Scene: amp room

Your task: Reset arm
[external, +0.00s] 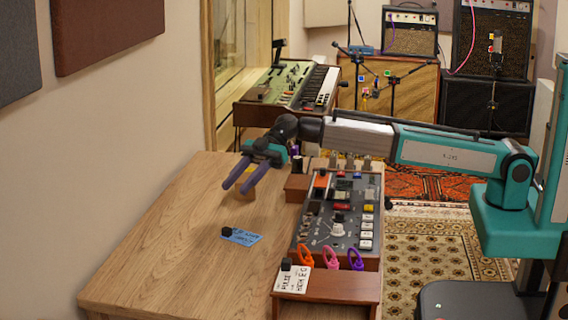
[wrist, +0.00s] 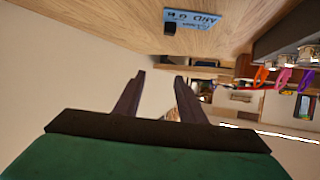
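My arm reaches from the right over the wooden table (external: 165,235) in the external view. My gripper (external: 237,188) hangs above the far part of the table, left of the mixer-like console (external: 338,215). Its two purple fingers are apart with nothing visible between them. In the wrist view my gripper (wrist: 158,78) also shows its fingers spread and empty. A blue card (external: 241,237) with a small black block (external: 227,232) lies on the table below and in front of the gripper. The card also shows at the top of the wrist view (wrist: 193,20).
A white card (external: 297,280) with a black block lies on the wooden ledge before the console. Orange, pink and purple clips (external: 331,256) stand along its front edge. The table's left front is clear.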

